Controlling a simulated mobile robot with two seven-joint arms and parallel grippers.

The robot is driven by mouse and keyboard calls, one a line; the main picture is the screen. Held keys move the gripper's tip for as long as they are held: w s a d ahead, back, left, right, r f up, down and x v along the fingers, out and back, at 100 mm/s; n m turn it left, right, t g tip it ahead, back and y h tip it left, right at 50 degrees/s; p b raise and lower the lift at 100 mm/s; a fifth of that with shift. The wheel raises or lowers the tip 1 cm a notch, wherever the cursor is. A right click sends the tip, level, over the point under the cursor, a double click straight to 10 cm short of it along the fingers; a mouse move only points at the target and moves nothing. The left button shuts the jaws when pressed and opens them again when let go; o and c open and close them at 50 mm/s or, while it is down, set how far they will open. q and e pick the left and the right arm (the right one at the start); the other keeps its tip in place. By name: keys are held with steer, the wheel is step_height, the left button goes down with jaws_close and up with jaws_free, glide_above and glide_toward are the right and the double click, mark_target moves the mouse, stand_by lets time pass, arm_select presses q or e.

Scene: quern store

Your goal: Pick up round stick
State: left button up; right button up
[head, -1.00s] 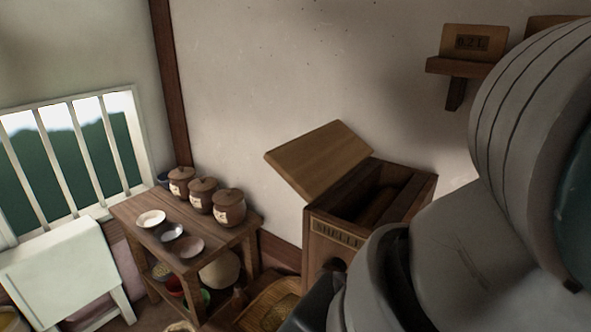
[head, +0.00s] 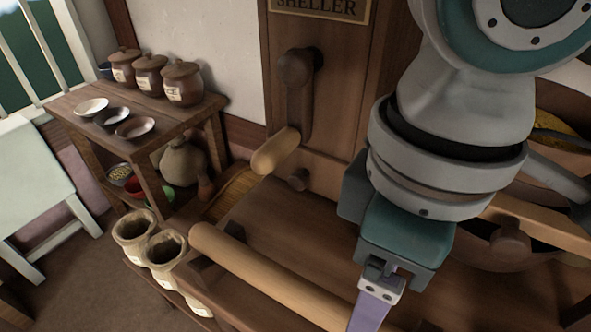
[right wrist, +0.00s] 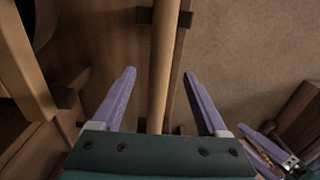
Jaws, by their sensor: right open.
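The round stick (head: 265,274) is a long, pale wooden rod. It lies slanting along the front of the brown wooden machine in the head view, its near end cut off by the frame. In the right wrist view the stick (right wrist: 160,40) runs upright between my right gripper's two purple fingers. My right gripper (right wrist: 159,72) is open and empty, one finger on each side of the stick with gaps. In the head view one purple finger shows by the stick's lower right part. A purple and white piece at the lower right of the wrist view looks like my left gripper; its jaws are unclear.
The sheller (head: 335,110) with a crank and pale handle (head: 275,150) rises behind the stick. Open sacks (head: 135,228) stand left of it. A small table (head: 70,105) holds lidded jars and bowls. Bare floor (head: 75,265) lies at lower left.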

mark_target(304, 297)
steer(key=f, duration=0.2)
steer(key=f+b, duration=0.1)
steer(key=f, duration=0.2)
steer(key=shift+a+f+b, duration=0.3)
steer(key=shift+a+b, duration=0.05)
steer(key=shift+b, duration=0.05)
steer(key=shift+c, duration=0.3)
jaws_close()
